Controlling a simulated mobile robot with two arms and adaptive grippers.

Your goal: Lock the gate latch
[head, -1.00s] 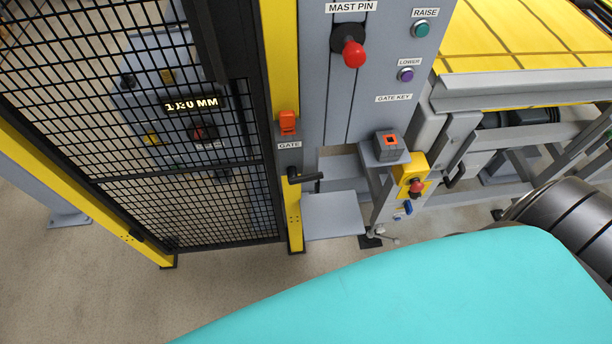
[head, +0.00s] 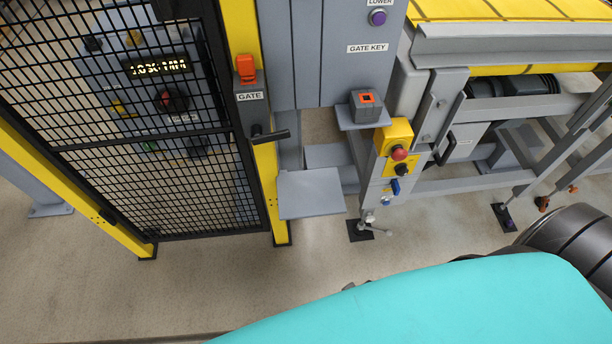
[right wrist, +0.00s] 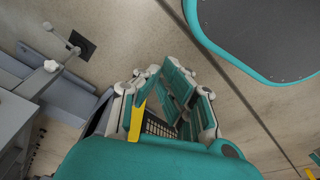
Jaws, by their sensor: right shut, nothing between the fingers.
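The black mesh gate (head: 150,190) stands at the left in the head view, its edge against a yellow post (head: 266,190). An orange block (head: 246,70) sits above the label. My right gripper (right wrist: 168,100) shows in the right wrist view, shut and empty, with part of the yellow post and mesh beyond it. It is apart from the latch. Neither gripper shows in the head view, where the turquoise shape in front is mine.
A grey box with an orange-rimmed socket (head: 367,99) sits under the GATE KEY label. Below it is a yellow control box (head: 394,140) with a red button. A grey shelf (head: 310,193) juts out beside the post. A yellow-topped lift frame (head: 500,90) stands right. The floor before the gate is clear.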

